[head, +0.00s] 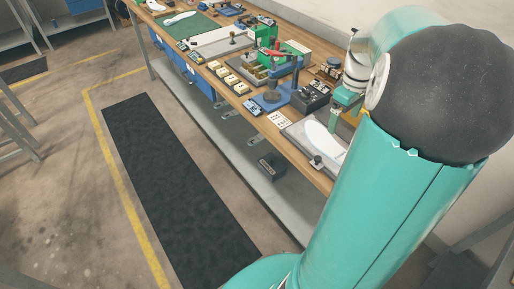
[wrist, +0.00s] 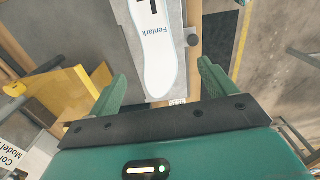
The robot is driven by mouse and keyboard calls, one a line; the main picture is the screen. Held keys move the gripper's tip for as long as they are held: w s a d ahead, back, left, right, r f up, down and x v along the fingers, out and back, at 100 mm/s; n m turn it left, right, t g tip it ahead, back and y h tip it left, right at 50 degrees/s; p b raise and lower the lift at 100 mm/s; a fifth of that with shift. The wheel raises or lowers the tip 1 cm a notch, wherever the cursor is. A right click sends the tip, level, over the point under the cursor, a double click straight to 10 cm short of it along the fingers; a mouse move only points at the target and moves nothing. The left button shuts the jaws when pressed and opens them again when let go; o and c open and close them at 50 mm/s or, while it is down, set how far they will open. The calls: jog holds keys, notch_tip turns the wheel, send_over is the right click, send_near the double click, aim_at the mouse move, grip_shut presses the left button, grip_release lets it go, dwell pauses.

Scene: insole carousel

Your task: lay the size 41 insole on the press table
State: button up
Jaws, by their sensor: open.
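A white insole (wrist: 155,62) marked "Fenlark" lies on a pale grey plate (wrist: 180,50) in the wrist view. A black mark on it is cut off by the top edge, so I cannot read a size. My gripper (wrist: 162,84) is open and empty, its green fingers on either side of the insole's near rounded end in the picture; I see no contact. In the head view a white insole (head: 322,143) lies on a grey plate (head: 297,131) at the bench's near end, partly behind my arm. Another white insole (head: 180,18) lies on a green mat (head: 190,27). I cannot tell which surface is the press table.
A dark knob (wrist: 193,40) stands at the plate's edge. A yellow panel (wrist: 70,97) is left of my gripper. Along the wooden bench (head: 225,109) are blue fixtures (head: 270,103), cream blocks (head: 230,79) and small tools. The floor by the black mat (head: 170,185) is clear.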

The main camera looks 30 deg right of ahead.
jog(key=w+a+r+t+h, duration=0.1)
jog(key=w+a+r, duration=0.15)
jog(key=a, duration=0.75)
jog(key=w+a+r+t+h, duration=0.1)
jog(key=a+r, duration=0.2)
jog(key=a, duration=0.7)
jog(key=s+a+t+y, duration=0.1)
jog(key=s+a, duration=0.2)
jog(key=a, duration=0.4)
jog(key=s+a+r+m+t+y, duration=0.1)
jog(key=s+a+t, duration=0.1)
jog(key=a, duration=0.6)
jog(key=shift+s+m+t, duration=0.3)
jog(key=shift+s, duration=0.5)
